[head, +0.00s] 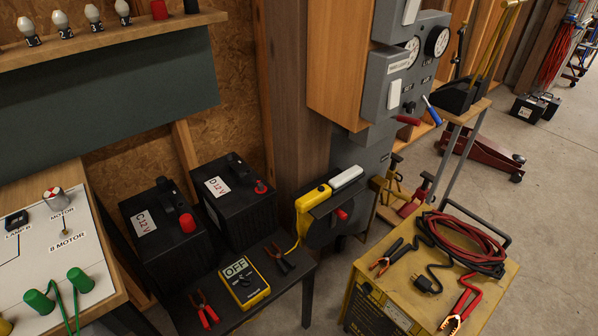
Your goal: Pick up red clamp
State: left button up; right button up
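Two red clamps are in view. One red clamp (203,309) lies on the small black table at the bottom, left of the yellow multimeter (243,281). Another red clamp (462,305), with copper-coloured jaws, lies at the front right of the yellow charger's top (428,291), joined to a red cable. A black clamp (279,258) lies on the black table, right of the multimeter. A second black clamp (386,257) with orange-brown jaws lies at the left of the charger's top. Neither of my grippers shows in this view.
A coiled red and black cable (465,243) and a plug (428,284) lie on the charger. A white panel (62,236) with green plugs is at left. Floor is open at far right.

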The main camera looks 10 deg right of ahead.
aim_at(455, 319)
jog(key=z, duration=1.7)
